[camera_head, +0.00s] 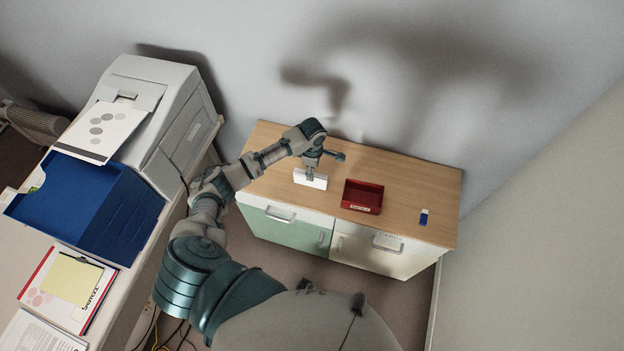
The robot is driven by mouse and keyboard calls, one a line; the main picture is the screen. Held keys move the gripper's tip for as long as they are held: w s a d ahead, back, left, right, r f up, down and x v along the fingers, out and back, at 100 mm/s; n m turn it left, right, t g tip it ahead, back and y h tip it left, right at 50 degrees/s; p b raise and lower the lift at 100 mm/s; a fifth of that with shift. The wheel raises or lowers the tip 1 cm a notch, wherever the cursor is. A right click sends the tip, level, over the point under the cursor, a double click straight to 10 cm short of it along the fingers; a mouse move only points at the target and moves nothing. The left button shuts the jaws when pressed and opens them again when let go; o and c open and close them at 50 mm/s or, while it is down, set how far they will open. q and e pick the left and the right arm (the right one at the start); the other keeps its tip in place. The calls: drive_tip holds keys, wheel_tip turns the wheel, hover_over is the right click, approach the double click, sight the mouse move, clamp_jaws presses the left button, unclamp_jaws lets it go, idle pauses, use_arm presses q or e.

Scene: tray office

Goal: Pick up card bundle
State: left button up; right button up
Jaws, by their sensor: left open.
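A flat white block (299,178), which looks like the card bundle, stands on the wooden cabinet top near its front edge, left of the red tray. My left gripper (310,172) points down over it, with its fingers in front of the middle of the white block. The gripper is open. The fingers hide part of the block, and I cannot tell whether they touch it. My right gripper is out of view.
A red tray (362,208) and a small blue-and-white item (424,217) are on the cabinet top (405,180). A printer (175,120), blue trays (120,215) and papers fill the desk at left. A wall stands behind the cabinet.

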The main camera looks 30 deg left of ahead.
use_arm(q)
drive_tip(key=f, duration=0.4)
drive_tip(key=f+b, duration=0.1)
drive_tip(key=f, duration=0.1)
drive_tip(key=shift+s+a+f, duration=0.1)
drive_tip(key=shift+s+a, duration=0.1)
drive_tip(key=shift+a, duration=0.15)
drive_tip(key=shift+f, duration=0.25)
drive_tip(key=shift+r, duration=0.1)
clamp_jaws()
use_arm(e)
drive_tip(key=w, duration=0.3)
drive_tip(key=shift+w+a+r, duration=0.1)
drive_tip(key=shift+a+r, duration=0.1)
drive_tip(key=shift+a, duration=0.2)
